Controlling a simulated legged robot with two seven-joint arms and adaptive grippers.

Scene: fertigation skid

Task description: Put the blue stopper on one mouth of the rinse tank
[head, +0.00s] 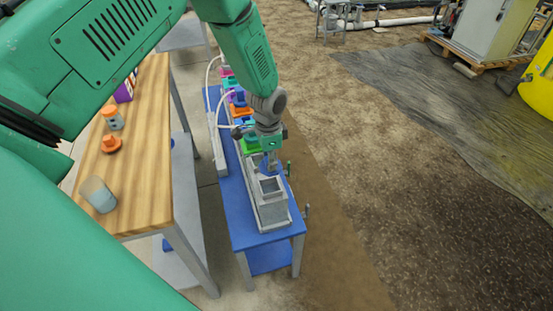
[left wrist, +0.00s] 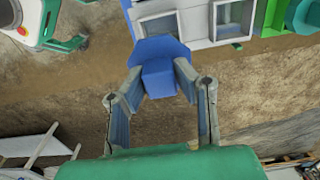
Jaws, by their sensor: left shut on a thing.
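The rinse tank (head: 273,214) is a long grey box on the blue bench, with square mouths in its top. One mouth (head: 270,186) shows open in the head view. My left gripper (head: 270,162) points down over the tank's far part. In the left wrist view my left gripper (left wrist: 160,82) is shut on the block-shaped grip of the blue stopper (left wrist: 155,50), whose wider plate lies beyond the fingertips. The plate overlaps the tank's edge (left wrist: 200,22) there, beside two framed mouths. I cannot tell whether it touches the tank. My right gripper is not in view.
The blue bench (head: 240,222) carries several coloured pieces behind the tank, with a green one (head: 250,143) nearest, and a white hose. Floor right of the bench is free.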

